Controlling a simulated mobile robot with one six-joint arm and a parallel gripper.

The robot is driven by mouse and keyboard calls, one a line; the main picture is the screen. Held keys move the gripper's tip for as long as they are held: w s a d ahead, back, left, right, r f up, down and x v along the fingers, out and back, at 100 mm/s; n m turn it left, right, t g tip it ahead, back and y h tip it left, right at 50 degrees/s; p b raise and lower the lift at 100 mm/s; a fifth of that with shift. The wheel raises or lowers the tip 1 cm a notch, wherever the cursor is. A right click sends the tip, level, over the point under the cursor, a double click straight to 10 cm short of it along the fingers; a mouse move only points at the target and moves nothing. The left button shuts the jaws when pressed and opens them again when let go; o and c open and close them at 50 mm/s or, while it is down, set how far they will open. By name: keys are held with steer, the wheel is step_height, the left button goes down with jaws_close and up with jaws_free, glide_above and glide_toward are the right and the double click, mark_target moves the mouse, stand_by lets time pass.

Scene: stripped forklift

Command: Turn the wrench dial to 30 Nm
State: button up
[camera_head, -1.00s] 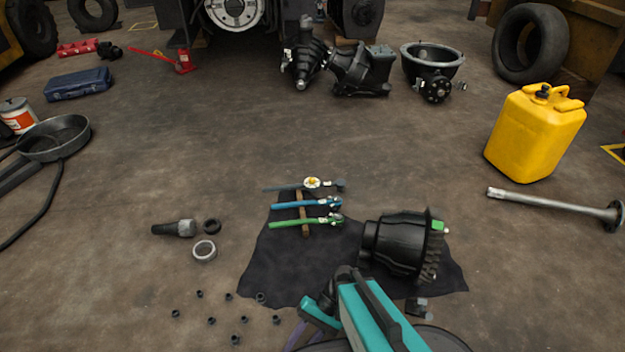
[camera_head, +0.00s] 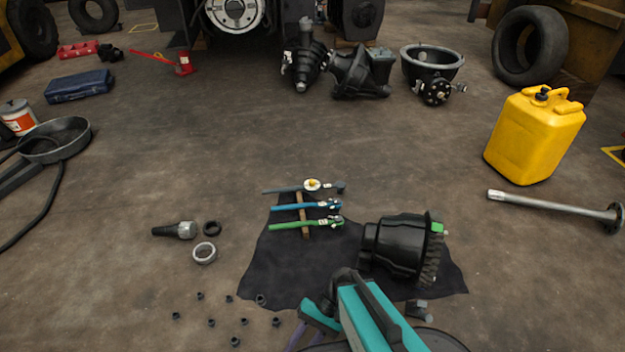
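A grey wrench (camera_head: 283,190) lies at the back edge of a black cloth (camera_head: 285,262) on the floor. It carries a round white dial (camera_head: 312,185) with a yellow centre; its marks and setting are too small to read. A blue-handled wrench (camera_head: 295,208) and a green-handled wrench (camera_head: 290,226) lie in front of it, roughly parallel. A narrow wooden strip (camera_head: 303,213) runs crosswise by the handles. My teal and black arm rises from the bottom edge, in front of the cloth and apart from the wrenches. I cannot make out my gripper's fingers.
A black gear assembly (camera_head: 400,245) stands on the cloth, right of the wrenches. Small dark nuts (camera_head: 211,322), a metal ring (camera_head: 204,253) and a shaft piece (camera_head: 178,230) lie left. A yellow canister (camera_head: 535,135) and a long axle shaft (camera_head: 550,205) are right. Floor behind the wrenches is clear.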

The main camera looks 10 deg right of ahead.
steer(key=shift+r+p, duration=0.8)
steer(key=shift+r, duration=0.05)
steer(key=s+d+r+n+h+p, duration=0.1)
steer(key=d+r+h+p, duration=0.2)
steer(key=r+p, duration=1.3)
steer(key=s+d+r+n+t+h+p, duration=0.1)
steer(key=d+r+p, duration=0.6)
steer(key=r+p, duration=0.9)
steer(key=s+d+r+h+p, duration=0.1)
steer(key=d+r+h+p, duration=0.3)
steer(key=r+p, duration=1.2)
steer(key=shift+d+n+t+h+p, duration=0.35)
steer(key=shift+d+p, duration=0.3)
steer(key=shift+p, duration=5.7)
steer(key=shift+s, duration=0.2)
